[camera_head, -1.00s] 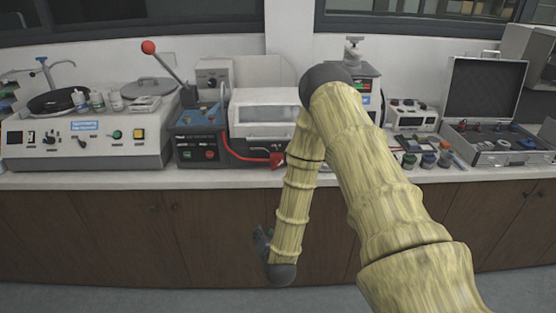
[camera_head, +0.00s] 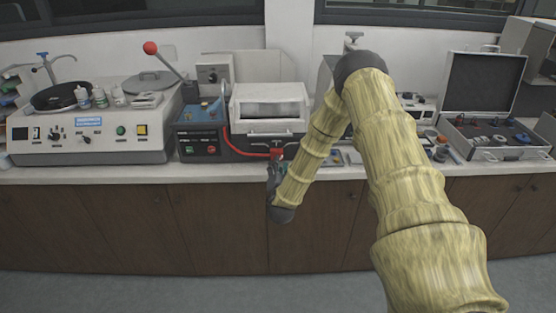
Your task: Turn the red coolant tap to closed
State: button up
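The red coolant tap (camera_head: 277,152) is at the front of the mounting press (camera_head: 268,108), low down near the counter's front edge. A red hose (camera_head: 243,152) runs to it from the left. My dark gripper (camera_head: 273,168) points up at the counter edge, just below the tap in the picture. Its fingertips are small and dark, and I cannot tell whether they touch the tap or how far they are parted. The tap's handle position is too small to make out.
A blue-topped unit with a red-knobbed lever (camera_head: 150,48) stands left of the press. A grinder-polisher (camera_head: 90,130) is further left. An open case (camera_head: 490,135) lies on the right. My arm hides part of the counter right of the press. Cabinets (camera_head: 130,225) stand below.

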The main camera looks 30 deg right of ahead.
jog(key=shift+p+x, duration=0.4)
jog(key=shift+x, duration=1.25)
jog(key=shift+c, duration=0.2)
grip_shut()
